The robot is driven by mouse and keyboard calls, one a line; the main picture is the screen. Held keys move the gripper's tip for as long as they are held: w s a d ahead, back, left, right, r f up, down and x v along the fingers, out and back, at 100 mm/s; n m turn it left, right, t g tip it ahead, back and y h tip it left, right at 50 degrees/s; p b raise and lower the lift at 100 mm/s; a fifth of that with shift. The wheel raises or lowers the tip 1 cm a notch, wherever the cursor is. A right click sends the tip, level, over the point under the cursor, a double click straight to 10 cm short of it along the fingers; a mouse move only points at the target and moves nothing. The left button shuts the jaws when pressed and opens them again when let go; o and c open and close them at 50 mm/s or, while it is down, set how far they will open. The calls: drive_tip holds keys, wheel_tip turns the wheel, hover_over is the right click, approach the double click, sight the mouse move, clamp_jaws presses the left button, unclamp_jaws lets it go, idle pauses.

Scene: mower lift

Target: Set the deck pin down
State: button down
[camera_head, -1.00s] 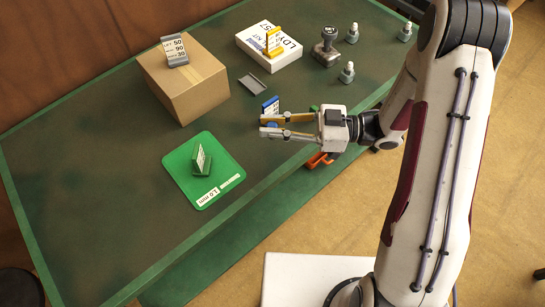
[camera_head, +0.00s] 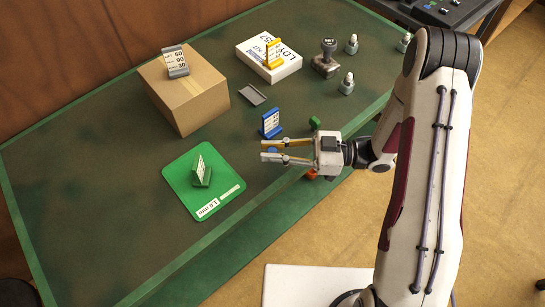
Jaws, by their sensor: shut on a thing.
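My gripper (camera_head: 263,150) is over the table's front part, right of the green mat, with its fingers pointing left. It is shut on a small blue piece (camera_head: 272,150), of which only a bit shows between the fingers. I take this piece to be the deck pin, but its shape is hidden. I cannot tell whether it touches the table. A blue stand (camera_head: 271,123) with a white label is just behind the fingers. A green mat (camera_head: 215,201) marked "1.0 mm" carries a green stand (camera_head: 202,176) with a white card.
A cardboard box (camera_head: 186,95) bears a grey sign. A stamp (camera_head: 326,57), several small bottles (camera_head: 346,84), a grey tray (camera_head: 251,96) and a green block (camera_head: 314,122) stand rightward. An orange thing (camera_head: 311,174) shows below my gripper.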

drive_tip(key=shift+f, duration=0.1)
drive_tip(key=shift+f, duration=1.8)
drive_tip(key=shift+f, duration=0.2)
drive_tip(key=c, duration=1.9)
unclamp_jaws()
drive_tip(key=shift+d, duration=0.65)
drive_tip(key=d, duration=0.4)
drive_tip(key=shift+s+d+f, duration=0.15)
drive_tip(key=shift+s+f, duration=0.15)
drive_tip(key=shift+f, duration=0.05)
drive_tip(key=shift+d, duration=1.1)
